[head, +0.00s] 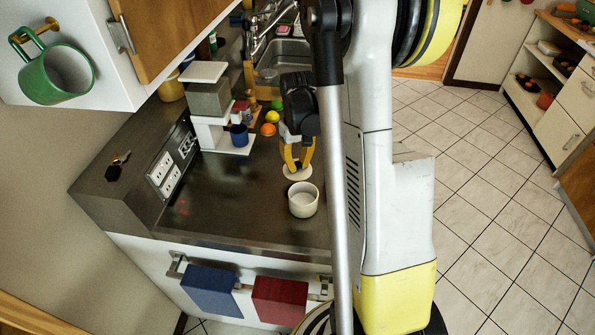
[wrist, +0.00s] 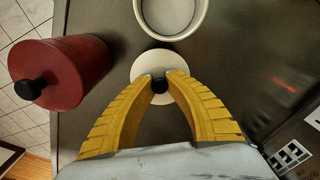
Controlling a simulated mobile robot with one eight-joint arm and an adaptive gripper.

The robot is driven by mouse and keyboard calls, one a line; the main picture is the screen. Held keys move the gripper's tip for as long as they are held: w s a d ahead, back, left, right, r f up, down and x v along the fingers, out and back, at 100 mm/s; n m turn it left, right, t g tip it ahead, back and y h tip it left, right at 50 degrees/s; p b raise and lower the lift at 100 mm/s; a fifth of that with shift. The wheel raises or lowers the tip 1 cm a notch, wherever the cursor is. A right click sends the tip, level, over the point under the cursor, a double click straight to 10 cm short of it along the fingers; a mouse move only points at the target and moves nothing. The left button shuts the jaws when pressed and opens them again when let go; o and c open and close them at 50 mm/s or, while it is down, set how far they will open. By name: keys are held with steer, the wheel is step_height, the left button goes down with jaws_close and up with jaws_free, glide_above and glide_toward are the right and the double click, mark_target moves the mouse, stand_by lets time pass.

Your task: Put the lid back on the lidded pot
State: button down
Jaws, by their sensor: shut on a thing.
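The white open pot (head: 303,203) stands upright on the dark counter, and it also shows in the wrist view (wrist: 172,34). Its pale round lid (head: 297,173) is just behind it in the head view, apart from the pot. I cannot tell whether the lid touches the counter.
A red canister (wrist: 78,72) with a black knob stands close to the left in the wrist view. Oranges, lemons and a blue mug (head: 239,135) are behind in the head view. A green mug (head: 55,75) hangs at upper left. The counter left of the pot is clear.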

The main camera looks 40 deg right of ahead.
mark_target(298, 165)
steer(key=r, duration=0.1)
steer(key=r+p, duration=0.1)
steer(key=r, duration=0.3)
steer(key=shift+s+a+r+p, duration=0.1)
steer(key=shift+s+a+p, duration=0.2)
steer(key=shift+s, duration=0.1)
steer(key=s+a+r+p, duration=0.3)
steer(key=s+a, duration=0.1)
steer(key=s, duration=0.3)
steer(key=shift+g, duration=0.3)
steer(key=shift+s+a+f+b, duration=0.1)
steer(key=shift+f+b, duration=1.15)
steer(key=shift+f, duration=0.35)
steer(key=shift+s+a+f+b, duration=0.1)
steer(key=shift+f+b, duration=1.1)
steer(key=shift+f, duration=0.4)
steer(key=shift+f+b, duration=0.15)
steer(key=shift+b, duration=0.3)
steer(key=c, duration=0.9)
jaws_free()
steer(key=shift+o, duration=0.2)
